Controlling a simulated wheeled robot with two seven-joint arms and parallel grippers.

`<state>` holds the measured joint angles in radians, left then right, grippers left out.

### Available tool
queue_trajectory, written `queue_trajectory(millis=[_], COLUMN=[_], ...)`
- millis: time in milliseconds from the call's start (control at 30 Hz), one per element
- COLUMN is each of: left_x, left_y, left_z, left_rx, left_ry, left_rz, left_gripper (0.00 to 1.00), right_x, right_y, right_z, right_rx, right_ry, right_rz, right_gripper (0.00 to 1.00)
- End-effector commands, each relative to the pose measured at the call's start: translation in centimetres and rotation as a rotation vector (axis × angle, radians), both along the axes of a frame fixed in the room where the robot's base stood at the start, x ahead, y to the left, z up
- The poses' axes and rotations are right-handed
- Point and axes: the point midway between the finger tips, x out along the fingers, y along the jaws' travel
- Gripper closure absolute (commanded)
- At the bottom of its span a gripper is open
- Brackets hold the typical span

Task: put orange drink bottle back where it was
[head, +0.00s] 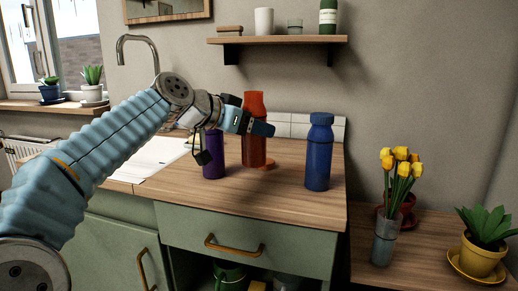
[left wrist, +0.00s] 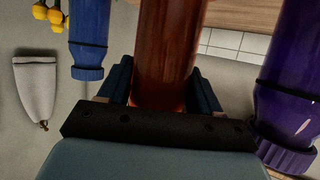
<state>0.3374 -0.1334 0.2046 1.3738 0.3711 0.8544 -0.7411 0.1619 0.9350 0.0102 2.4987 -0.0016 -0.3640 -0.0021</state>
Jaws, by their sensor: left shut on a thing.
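The orange drink bottle (head: 254,151) is upright above or on the wooden counter, between a purple bottle (head: 213,160) and a blue bottle (head: 319,150). My left gripper (head: 252,124) is shut around its middle and hides part of it. In the left wrist view the orange bottle (left wrist: 168,40) sits between the two fingers of my left gripper (left wrist: 162,85). I cannot tell whether its base touches the counter. My right gripper is not in view.
The purple bottle stands close left of the held bottle, under my wrist. The counter (head: 285,205) has bare room in front and toward the blue bottle. A wall shelf (head: 285,39) hangs above. Yellow flowers (head: 398,165) and a potted plant (head: 482,240) stand on a lower surface at right.

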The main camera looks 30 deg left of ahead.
Motion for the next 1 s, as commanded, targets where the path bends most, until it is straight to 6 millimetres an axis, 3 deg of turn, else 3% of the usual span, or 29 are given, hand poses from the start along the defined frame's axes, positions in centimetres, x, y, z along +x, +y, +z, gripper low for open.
queue_trajectory(millis=[200, 400, 767, 800, 933, 1000], left_x=[1.3, 1.1, 1.1, 1.2, 1.2, 1.2], left_y=[-0.8, -0.7, -0.7, -0.7, -0.7, -0.7], left_z=[-1.9, -4.5, -4.9, -4.9, -4.8, -4.8], left_rx=[0.000, 0.001, 0.000, 0.001, 0.001, 0.001], left_ry=[0.001, -0.002, -0.003, -0.001, -0.001, -0.001], left_rz=[-0.001, 0.001, 0.001, 0.000, 0.000, 0.000], left_gripper=[0.86, 0.86, 0.86, 0.33, 0.13, 0.11], right_x=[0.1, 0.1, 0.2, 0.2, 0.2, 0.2], right_y=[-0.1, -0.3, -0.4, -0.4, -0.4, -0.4], right_z=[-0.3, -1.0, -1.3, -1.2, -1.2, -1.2], right_rx=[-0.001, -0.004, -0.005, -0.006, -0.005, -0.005], right_ry=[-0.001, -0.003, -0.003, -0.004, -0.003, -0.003], right_rz=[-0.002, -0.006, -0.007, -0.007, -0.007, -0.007], right_gripper=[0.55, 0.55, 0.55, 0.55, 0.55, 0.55])
